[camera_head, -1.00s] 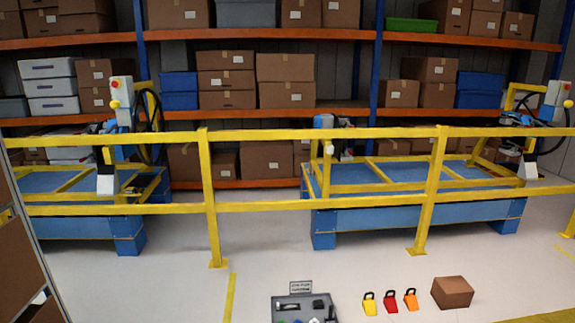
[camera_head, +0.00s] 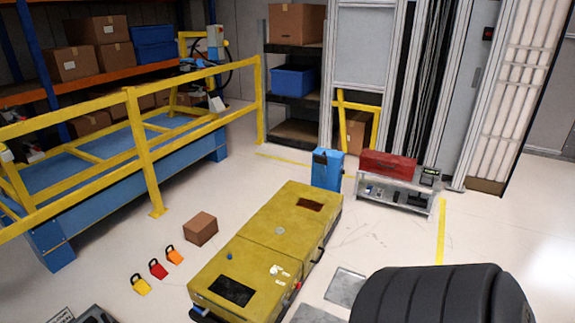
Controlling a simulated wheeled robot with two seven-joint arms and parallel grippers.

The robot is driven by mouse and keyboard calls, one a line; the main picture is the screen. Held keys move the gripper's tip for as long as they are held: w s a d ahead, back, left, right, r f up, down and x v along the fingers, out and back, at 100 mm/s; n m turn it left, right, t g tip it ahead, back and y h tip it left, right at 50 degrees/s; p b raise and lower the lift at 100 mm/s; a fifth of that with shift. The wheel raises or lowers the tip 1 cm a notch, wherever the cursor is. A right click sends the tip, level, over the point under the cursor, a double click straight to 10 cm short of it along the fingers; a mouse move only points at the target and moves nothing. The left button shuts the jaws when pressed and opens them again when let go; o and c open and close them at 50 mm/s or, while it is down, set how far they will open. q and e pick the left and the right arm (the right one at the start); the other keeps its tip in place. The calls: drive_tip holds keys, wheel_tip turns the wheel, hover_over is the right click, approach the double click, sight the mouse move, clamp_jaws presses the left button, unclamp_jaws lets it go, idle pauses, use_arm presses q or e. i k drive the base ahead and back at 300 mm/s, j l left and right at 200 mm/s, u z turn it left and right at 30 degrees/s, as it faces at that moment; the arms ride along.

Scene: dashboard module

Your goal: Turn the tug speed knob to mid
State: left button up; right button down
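A low yellow vehicle (camera_head: 262,240), which looks like the tug, stands on the floor in the middle of the view. A black panel (camera_head: 231,290) lies on its near end. A small blue round part (camera_head: 229,256) and a small grey disc (camera_head: 280,230) sit on its top. Small white and red parts show near its right edge. Which of these, if any, is the speed knob is too small to tell, and no setting can be read. Neither of my grippers is in view.
A brown box (camera_head: 201,229) and several coloured padlock-shaped blocks (camera_head: 158,268) lie left of the vehicle. A yellow railing (camera_head: 145,150) is at left. A blue case (camera_head: 327,169) and a cart with a red toolbox (camera_head: 388,165) stand behind. A large black ribbed object (camera_head: 440,295) fills the bottom right.

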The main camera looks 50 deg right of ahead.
sight(274, 272)
drive_tip(key=z, duration=1.65)
